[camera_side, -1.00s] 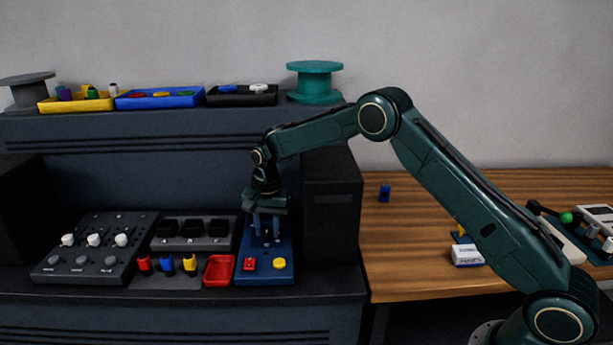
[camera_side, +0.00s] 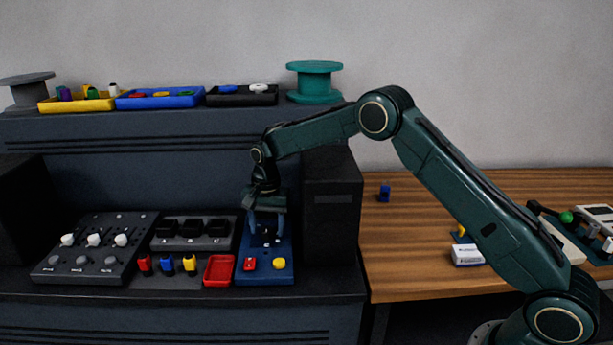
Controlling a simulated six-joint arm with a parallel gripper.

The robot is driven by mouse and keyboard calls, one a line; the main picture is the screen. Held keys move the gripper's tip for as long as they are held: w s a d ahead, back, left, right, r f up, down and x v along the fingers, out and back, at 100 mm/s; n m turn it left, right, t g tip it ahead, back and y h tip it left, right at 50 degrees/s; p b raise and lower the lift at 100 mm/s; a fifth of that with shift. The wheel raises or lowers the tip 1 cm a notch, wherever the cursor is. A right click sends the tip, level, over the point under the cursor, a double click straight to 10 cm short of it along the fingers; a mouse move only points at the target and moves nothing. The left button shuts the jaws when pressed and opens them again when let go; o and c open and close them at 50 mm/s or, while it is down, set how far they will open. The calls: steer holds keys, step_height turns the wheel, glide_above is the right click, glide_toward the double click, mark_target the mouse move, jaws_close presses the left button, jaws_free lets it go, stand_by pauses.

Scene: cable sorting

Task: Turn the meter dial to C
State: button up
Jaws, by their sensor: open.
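The blue meter panel (camera_side: 265,274) lies on the dark bench shelf, with a red button (camera_side: 250,264) at its front left and a yellow round knob (camera_side: 279,263) at its front right. My gripper (camera_side: 266,236) points down over the back half of this panel, its fingers apart and close to the surface. The meter dial is not clearly seen; the gripper covers that part of the panel. Small light marks show between and below the fingers. I cannot tell whether the fingers touch anything, and the letters are too small to read.
Left of the panel are a red tray (camera_side: 219,270), several coloured plugs (camera_side: 167,265), black sockets (camera_side: 193,228) and a grey panel with white knobs (camera_side: 94,240). A dark box (camera_side: 332,205) stands close on the right. Parts trays (camera_side: 160,104) line the upper shelf.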

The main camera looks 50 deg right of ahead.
mark_target(269, 229)
step_height(269, 229, up, 14)
steer(key=shift+s+d+f, duration=0.15)
steer(key=shift+s+f, duration=0.05)
steer(key=shift+f, duration=0.05)
stand_by(0.4)
